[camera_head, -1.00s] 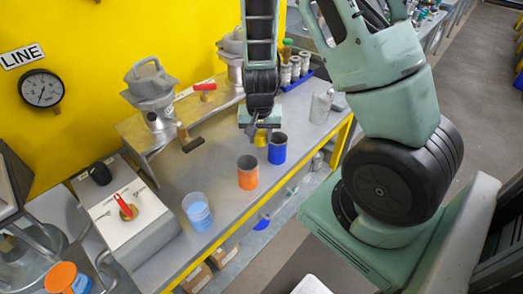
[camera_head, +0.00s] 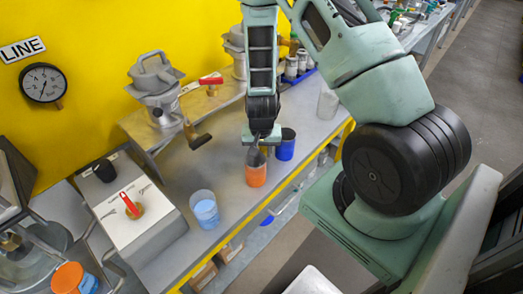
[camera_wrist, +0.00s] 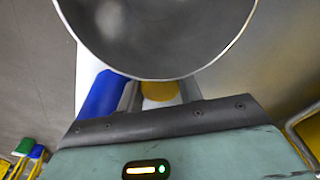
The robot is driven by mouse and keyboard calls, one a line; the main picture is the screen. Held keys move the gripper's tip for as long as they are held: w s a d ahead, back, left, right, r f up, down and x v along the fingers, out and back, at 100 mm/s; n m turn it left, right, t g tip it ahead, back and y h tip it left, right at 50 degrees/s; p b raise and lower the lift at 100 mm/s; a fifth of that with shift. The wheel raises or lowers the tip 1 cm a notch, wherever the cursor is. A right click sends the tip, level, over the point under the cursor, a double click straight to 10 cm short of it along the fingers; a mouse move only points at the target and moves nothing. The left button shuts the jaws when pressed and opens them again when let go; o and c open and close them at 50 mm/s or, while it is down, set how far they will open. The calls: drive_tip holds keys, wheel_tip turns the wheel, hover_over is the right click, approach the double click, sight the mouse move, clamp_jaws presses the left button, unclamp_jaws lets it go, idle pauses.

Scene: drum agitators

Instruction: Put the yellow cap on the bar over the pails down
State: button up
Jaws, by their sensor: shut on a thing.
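My gripper (camera_head: 260,140) is low over the bench, just behind and above the orange pail (camera_head: 256,177). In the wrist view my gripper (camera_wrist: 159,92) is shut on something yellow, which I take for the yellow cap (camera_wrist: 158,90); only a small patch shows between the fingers. A large round grey opening with a thin rim (camera_wrist: 160,79) covers the fingertips there; I cannot tell whose it is. The dark blue pail (camera_head: 286,146) stands to the right and a clear pail with blue (camera_head: 205,210) at the front left. I cannot pick out the bar.
The grey bench (camera_head: 225,160) has free room left of the orange pail. A red-handled control box (camera_head: 150,220) stands at the left. A metal vessel (camera_head: 155,80) and a red-handled valve (camera_head: 210,82) are behind. A pale cylinder (camera_head: 327,103) stands at the right.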

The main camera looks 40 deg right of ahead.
drive_tip(key=shift+f, duration=0.15)
drive_tip(key=shift+f+b, duration=0.5)
drive_tip(key=shift+b, duration=0.05)
drive_tip(key=o, duration=1.1)
drive_tip(key=shift+s, duration=0.1)
